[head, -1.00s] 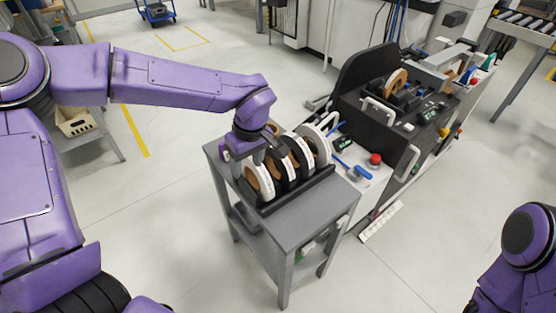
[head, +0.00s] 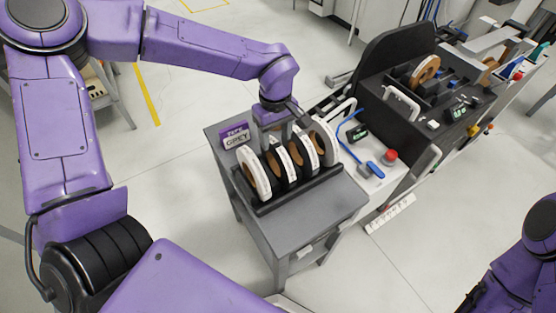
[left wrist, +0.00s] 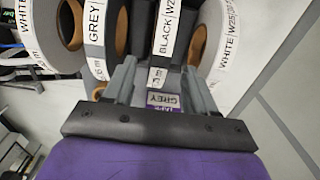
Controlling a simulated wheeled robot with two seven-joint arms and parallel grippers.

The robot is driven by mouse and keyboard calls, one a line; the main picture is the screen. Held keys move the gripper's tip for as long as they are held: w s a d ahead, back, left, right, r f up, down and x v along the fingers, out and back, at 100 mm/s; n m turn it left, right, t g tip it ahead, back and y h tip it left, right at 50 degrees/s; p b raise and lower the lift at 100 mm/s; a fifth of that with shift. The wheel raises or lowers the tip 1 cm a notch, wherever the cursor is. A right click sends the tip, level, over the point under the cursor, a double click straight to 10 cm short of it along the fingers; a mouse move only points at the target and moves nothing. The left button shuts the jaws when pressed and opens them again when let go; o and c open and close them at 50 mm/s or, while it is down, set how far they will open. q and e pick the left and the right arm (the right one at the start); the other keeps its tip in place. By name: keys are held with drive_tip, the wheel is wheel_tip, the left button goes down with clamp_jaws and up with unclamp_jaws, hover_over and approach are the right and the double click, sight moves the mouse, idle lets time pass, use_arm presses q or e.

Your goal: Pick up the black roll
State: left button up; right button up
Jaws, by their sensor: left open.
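The black roll (head: 281,168) stands upright in the tape rack on the grey cart, second from the near end. In the left wrist view its label reads BLACK (left wrist: 168,32), with a brown core beside it. My left gripper (head: 275,136) points down over the rack. Its two fingers are apart and empty, and the black roll lies between and beyond them in the wrist view (left wrist: 158,70). Whether the fingers touch a roll cannot be told. My right gripper is out of view; only part of my right arm shows.
A white roll (head: 252,172) is on the near side. A grey roll (left wrist: 95,35) and another white roll (head: 324,140) are on the far side. A TAPE GREY sign (head: 236,136) stands by the rack. The edge-banding machine (head: 440,110) is to the right.

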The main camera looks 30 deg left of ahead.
sight(277, 145)
use_arm(q)
drive_tip(key=f, duration=0.4)
drive_tip(key=shift+s+d+f+p, duration=0.15)
drive_tip(key=shift+d+p, duration=0.1)
drive_tip(key=shift+p, duration=0.05)
clamp_jaws()
